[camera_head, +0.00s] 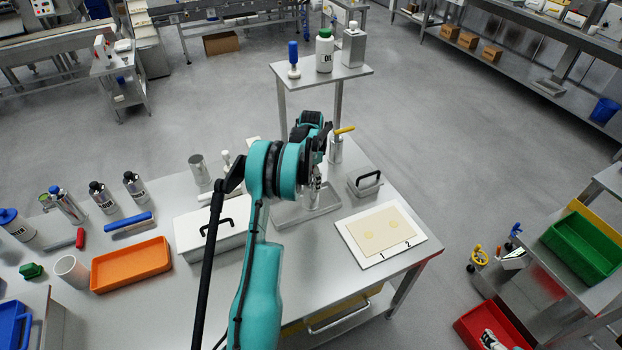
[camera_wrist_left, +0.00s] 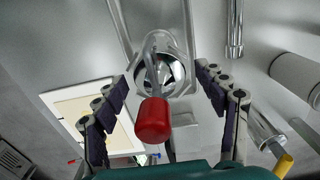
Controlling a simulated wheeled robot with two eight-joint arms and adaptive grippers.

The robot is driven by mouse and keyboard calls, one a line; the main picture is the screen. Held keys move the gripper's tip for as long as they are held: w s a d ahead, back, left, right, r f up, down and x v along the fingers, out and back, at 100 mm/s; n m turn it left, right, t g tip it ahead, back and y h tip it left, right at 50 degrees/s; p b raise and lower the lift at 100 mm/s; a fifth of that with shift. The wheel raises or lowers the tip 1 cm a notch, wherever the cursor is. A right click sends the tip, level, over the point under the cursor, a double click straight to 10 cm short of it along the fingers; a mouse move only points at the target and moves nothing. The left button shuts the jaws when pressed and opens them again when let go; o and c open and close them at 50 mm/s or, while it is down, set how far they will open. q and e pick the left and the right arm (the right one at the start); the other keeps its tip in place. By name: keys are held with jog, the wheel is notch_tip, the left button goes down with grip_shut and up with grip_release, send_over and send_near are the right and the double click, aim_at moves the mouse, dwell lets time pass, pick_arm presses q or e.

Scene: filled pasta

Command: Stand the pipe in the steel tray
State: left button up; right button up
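The steel tray (camera_head: 283,219) lies on the table below my left gripper. A shiny steel pipe (camera_head: 315,190) with a dark marking appears upright over the tray; its foot is hard to make out. In the left wrist view a round shiny steel top (camera_wrist_left: 168,70) with a red-handled lever (camera_wrist_left: 152,122) shows between my fingers, inside the tray's rim outline. My left gripper (camera_wrist_left: 165,98) is open around it, with clear gaps on both sides. In the head view my teal left arm hides much of the gripper. My right gripper is not in view.
A yellow-handled steel piece (camera_head: 336,150) stands behind the tray. A white board (camera_head: 412,248) lies right, a handled steel caddy (camera_head: 365,184) behind it. A white lidded box (camera_head: 192,232) and orange tray (camera_head: 131,263) are left. A raised shelf (camera_head: 345,72) stands behind.

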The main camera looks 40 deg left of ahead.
pick_arm(q)
jog(key=shift+r, duration=0.1)
jog(key=shift+r, duration=0.2)
notch_tip(320, 180, up, 12)
jog(key=shift+f+p, duration=0.25)
jog(key=shift+p, duration=0.85)
jog(key=s+d+r+n+t, duration=0.15)
jog(key=s+d+r, duration=0.35)
jog(key=d, duration=0.5)
jog(key=s+d+r+n+t, duration=0.15)
jog(key=s+d+r, duration=0.25)
jog(key=d+r, duration=0.45)
jog(key=s+d+f+n+t, duration=0.1)
jog(key=s+d+f+t, duration=0.1)
jog(key=s+d, duration=0.5)
jog(key=s+d+f+n+t, duration=0.1)
jog(key=s+d+f+t, duration=0.1)
jog(key=s+d, duration=0.5)
jog(key=s+f, duration=0.1)
jog(key=s, duration=0.2)
jog(key=shift+d, duration=0.1)
